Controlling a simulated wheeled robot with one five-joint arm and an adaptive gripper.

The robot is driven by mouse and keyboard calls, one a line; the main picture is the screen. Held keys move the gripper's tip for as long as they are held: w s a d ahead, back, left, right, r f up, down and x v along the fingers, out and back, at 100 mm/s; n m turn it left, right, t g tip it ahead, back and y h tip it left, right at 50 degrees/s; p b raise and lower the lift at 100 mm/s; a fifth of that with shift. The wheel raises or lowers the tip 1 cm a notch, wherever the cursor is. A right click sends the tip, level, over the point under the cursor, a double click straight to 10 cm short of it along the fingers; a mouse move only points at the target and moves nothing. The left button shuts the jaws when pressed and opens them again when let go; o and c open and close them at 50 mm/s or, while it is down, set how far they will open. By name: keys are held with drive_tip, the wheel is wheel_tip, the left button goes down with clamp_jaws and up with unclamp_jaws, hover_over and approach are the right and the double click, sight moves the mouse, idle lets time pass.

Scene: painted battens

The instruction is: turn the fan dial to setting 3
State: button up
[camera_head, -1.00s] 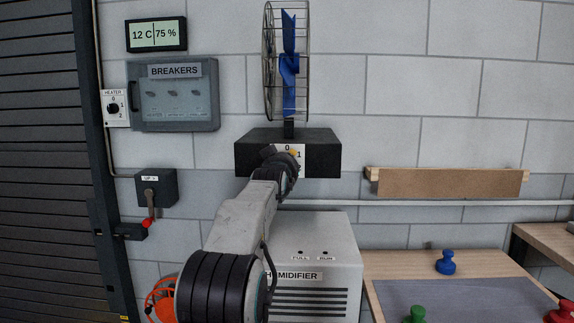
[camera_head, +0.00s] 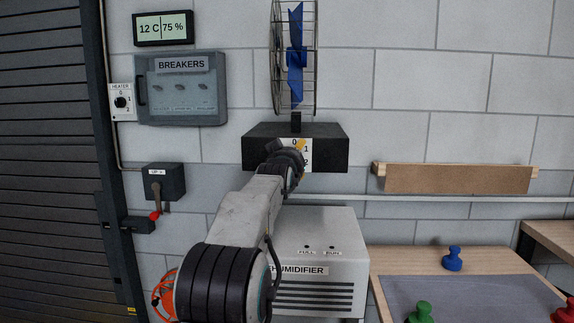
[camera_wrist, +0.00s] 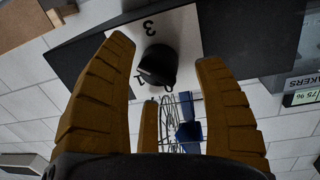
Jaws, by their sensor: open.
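The black fan dial (camera_wrist: 158,65) sits on a white numbered plate (camera_wrist: 185,35) on the front of the dark fan box (camera_head: 325,150). In the wrist view a 3 is readable at the plate's top, upside down; other marks are partly hidden. I cannot tell where the dial points. The caged blue fan (camera_head: 297,60) stands on top of the box.
A breaker panel (camera_head: 182,88), a heater dial (camera_head: 121,102) and a lever box (camera_head: 163,182) are on the wall at left. A wooden ledge (camera_head: 455,179) and a table (camera_head: 400,262) with coloured knobbed pieces are at right.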

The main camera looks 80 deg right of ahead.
drive_tip(key=a, duration=1)
drive_tip(key=shift+a+r, duration=0.3)
drive_tip(key=shift+r, duration=0.05)
drive_tip(key=shift+w, duration=0.1)
